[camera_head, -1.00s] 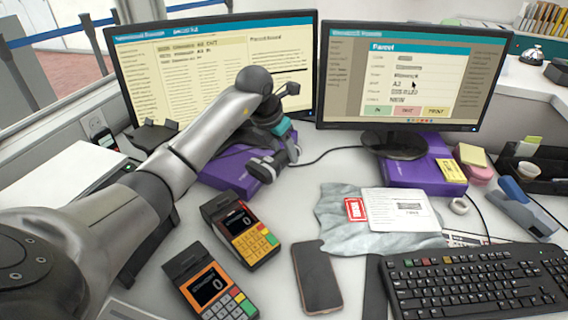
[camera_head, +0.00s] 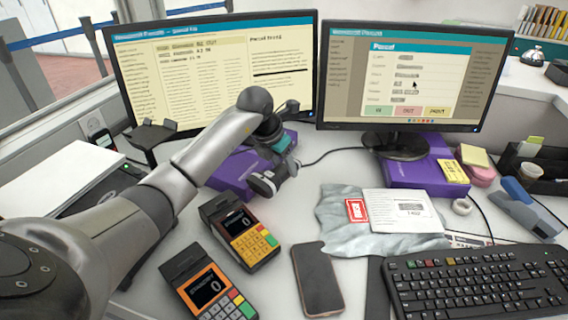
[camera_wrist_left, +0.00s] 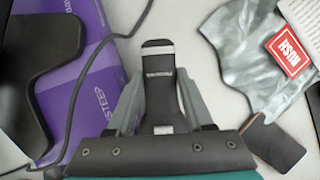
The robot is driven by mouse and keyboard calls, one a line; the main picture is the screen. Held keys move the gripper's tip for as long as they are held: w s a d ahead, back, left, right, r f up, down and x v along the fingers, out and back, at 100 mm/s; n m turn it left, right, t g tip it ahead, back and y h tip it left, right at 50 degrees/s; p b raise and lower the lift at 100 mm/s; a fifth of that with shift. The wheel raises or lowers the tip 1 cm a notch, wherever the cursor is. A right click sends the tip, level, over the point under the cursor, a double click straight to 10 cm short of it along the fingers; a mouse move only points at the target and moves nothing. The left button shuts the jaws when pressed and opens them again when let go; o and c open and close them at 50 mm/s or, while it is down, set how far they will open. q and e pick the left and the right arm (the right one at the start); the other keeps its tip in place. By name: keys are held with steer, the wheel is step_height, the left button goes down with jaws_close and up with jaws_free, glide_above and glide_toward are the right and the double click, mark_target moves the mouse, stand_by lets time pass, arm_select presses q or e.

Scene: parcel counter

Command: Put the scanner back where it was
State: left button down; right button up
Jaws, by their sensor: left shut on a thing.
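My left gripper (camera_head: 278,168) reaches in over the counter in front of the left monitor and is shut on the scanner (camera_head: 264,184), a dark grey and black handheld thing. In the left wrist view the scanner (camera_wrist_left: 158,68) sits between the two grey fingers, its dark body with a pale stripe pointing away. It looks to be held above the counter, but the exact gap cannot be told. A black stand with a forked top (camera_head: 152,134) is at the left, by the left monitor; it holds nothing that I can see. My right gripper is not in view.
Purple boxes lie under the left monitor (camera_head: 232,172) and right monitor (camera_head: 400,172). Two card terminals (camera_head: 240,232), a phone (camera_head: 317,280), a grey parcel bag (camera_head: 345,235) and a keyboard (camera_head: 480,285) crowd the front. A cable crosses the bare counter between the monitors.

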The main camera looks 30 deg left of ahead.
mark_target(272, 173)
arm_select(q)
steer(key=shift+f, duration=0.1)
steer(key=c, duration=0.7)
jaws_free()
steer(key=o, duration=0.4)
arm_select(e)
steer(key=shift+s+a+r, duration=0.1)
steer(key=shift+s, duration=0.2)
arm_select(q)
steer(key=shift+r, duration=0.45)
steer(key=shift+r+p, duration=0.35)
steer(key=shift+p, duration=0.05)
steer(key=shift+p+v, duration=1.65)
steer(key=shift+v, duration=4.25)
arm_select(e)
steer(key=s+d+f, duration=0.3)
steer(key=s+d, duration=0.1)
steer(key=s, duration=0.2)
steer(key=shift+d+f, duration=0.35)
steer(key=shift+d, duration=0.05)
